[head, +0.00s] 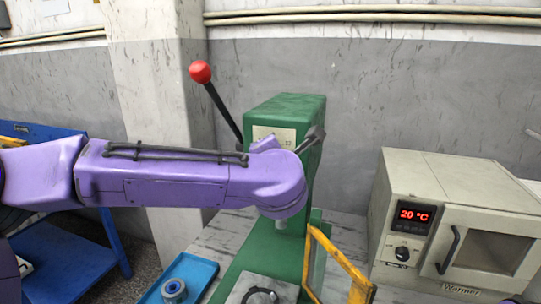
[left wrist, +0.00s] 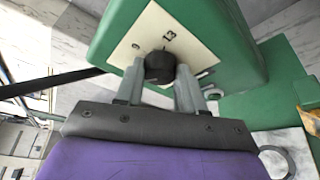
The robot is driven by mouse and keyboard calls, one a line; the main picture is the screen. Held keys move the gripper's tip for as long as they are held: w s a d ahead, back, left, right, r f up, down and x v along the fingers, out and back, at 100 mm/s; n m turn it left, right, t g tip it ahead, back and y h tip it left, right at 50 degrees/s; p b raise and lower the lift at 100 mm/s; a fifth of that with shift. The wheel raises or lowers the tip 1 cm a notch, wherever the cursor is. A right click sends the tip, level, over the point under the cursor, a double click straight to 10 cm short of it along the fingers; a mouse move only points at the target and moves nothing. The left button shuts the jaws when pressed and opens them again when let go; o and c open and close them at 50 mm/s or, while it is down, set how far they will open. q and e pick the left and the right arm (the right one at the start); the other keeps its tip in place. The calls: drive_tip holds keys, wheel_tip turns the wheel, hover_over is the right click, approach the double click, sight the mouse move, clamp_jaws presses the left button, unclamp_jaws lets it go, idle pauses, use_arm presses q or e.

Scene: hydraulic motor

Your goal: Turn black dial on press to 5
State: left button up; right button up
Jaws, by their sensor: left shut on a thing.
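The green press (head: 290,105) stands against the wall, with a cream dial plate (head: 270,132) on its front face. In the left wrist view, the black dial (left wrist: 159,66) sits on that plate (left wrist: 150,28), with the numbers 9 and 13 readable above it. My left gripper (left wrist: 160,74) has its two grey fingers on either side of the dial and is shut on it. The dial's pointer and the number 5 cannot be made out. In the head view, my purple left arm covers the dial and most of the plate. My right gripper is in neither view.
A black lever with a red ball (head: 200,72) rises left of the press. A yellow-framed guard (head: 338,262) stands in front of it. A warmer (head: 455,215) reading 20 °C is at right. A blue tray (head: 200,271) with a ring part (head: 173,289) is front left.

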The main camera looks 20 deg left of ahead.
use_arm(q)
drive_tip(key=shift+r, duration=0.15)
idle(0.3)
drive_tip(key=o, duration=1)
drive_tip(key=shift+o, duration=0.2)
drive_tip(key=b+v, duration=0.3)
drive_tip(key=v, duration=0.7)
drive_tip(key=shift+s, duration=0.2)
drive_tip(key=shift+d, duration=0.1)
